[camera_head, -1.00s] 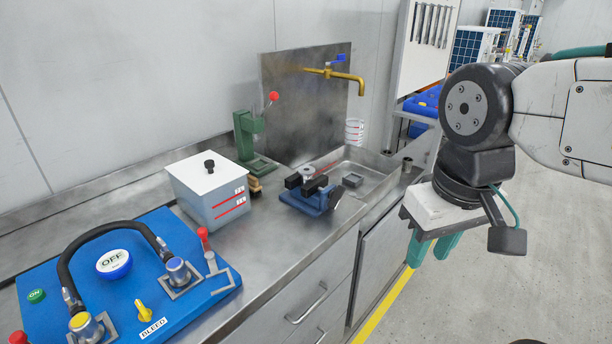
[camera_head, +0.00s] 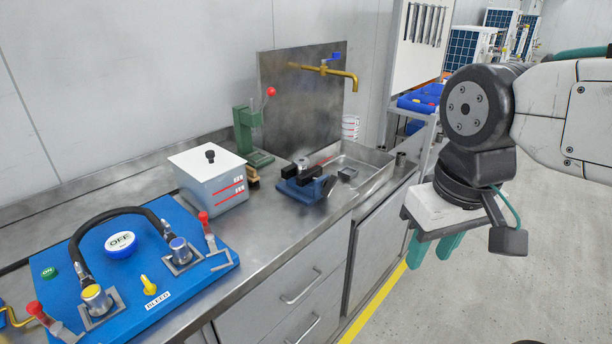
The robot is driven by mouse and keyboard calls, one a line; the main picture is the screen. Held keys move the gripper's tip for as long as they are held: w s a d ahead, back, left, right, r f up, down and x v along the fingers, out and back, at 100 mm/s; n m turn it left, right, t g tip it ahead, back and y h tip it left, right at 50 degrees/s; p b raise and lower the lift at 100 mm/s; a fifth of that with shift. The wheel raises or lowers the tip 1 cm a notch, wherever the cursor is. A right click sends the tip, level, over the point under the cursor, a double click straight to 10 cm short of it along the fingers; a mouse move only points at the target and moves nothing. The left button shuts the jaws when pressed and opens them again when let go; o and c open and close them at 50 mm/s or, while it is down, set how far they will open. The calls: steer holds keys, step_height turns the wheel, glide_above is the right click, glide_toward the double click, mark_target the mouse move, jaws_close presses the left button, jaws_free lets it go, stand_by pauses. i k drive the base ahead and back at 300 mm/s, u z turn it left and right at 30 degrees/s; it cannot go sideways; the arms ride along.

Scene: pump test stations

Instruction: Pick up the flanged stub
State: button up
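A small silvery round piece (camera_head: 303,163), which looks like a flanged stub, sits upright at the black jaws of a blue vise (camera_head: 298,189) on the steel counter. A short grey cylinder (camera_head: 401,158) stands at the counter's right end, beyond the sink; it is too small to tell whether it has a flange. My gripper (camera_head: 433,247) hangs at the right, pointing down, apart from both pieces. Its two teal fingers are spread with a gap between them, and nothing shows in it.
A white-lidded box (camera_head: 210,182), a green press (camera_head: 246,132) and a blue pump panel (camera_head: 128,262) with a hose stand on the counter (camera_head: 262,227). A sink (camera_head: 372,181) lies under a brass tap (camera_head: 342,74). Open floor (camera_head: 500,285) is at right.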

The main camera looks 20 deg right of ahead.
mark_target(301, 163)
steer(key=k, duration=1.1)
steer(key=z, duration=0.65)
steer(key=i, duration=0.8)
steer(key=z, duration=0.55)
steer(key=i, duration=1.45)
steer(key=u, duration=1.2)
steer(key=i, duration=0.5)
steer(key=u, duration=0.5)
